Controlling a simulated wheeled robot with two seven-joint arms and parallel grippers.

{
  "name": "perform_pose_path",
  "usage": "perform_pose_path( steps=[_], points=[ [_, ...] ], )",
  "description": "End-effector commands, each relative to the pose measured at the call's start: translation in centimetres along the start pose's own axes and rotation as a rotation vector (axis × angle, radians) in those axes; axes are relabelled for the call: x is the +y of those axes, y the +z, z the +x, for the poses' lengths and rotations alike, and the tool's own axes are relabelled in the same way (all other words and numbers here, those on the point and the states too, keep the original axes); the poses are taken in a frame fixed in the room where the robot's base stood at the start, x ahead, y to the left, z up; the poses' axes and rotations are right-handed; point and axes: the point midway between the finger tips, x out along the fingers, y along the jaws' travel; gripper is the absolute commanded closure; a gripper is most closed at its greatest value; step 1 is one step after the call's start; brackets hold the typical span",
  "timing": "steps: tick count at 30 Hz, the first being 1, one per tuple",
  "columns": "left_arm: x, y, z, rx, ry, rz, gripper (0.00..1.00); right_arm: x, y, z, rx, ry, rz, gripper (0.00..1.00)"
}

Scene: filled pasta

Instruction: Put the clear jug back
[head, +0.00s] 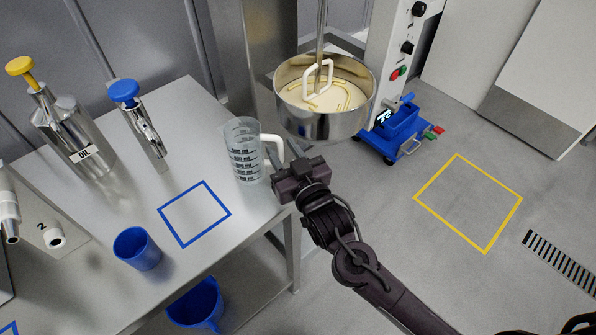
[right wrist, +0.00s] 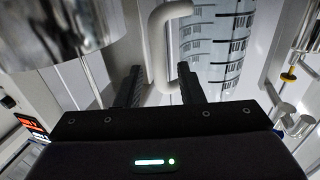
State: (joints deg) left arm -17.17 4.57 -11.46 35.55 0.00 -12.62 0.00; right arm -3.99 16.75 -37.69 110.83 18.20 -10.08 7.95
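The clear jug (head: 243,152), with dark measuring marks and a white handle, stands upright on the steel table near its right edge. It also shows in the right wrist view (right wrist: 212,50). My right gripper (head: 287,164) is at the handle side of the jug. In the right wrist view its two fingers (right wrist: 160,86) are apart, with the white handle (right wrist: 158,45) showing between them; I cannot tell whether either finger touches it. A blue square outline (head: 194,213) on the table, left of and in front of the jug, is empty. My left gripper is out of view.
A steel mixer bowl (head: 322,125) hangs behind the right gripper. A blue cup (head: 137,249), an oil dispenser (head: 74,135) and a blue-topped pump bottle (head: 143,125) stand on the table. A yellow floor square (head: 468,203) is empty.

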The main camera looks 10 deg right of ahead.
Motion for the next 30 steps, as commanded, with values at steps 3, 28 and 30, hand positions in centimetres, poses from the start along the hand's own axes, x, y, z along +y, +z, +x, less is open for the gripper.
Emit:
perform_pose_path(
  steps=[3,28,30],
  points=[
    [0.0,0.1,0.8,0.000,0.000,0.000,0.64,0.0,0.4,-2.8,-0.003,0.000,0.001,0.66],
    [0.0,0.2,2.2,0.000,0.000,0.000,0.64,0.0,0.0,-10.1,0.000,0.001,0.000,0.66],
    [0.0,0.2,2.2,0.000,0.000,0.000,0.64,0.0,0.0,-10.1,0.000,0.001,0.000,0.66]
  ],
)
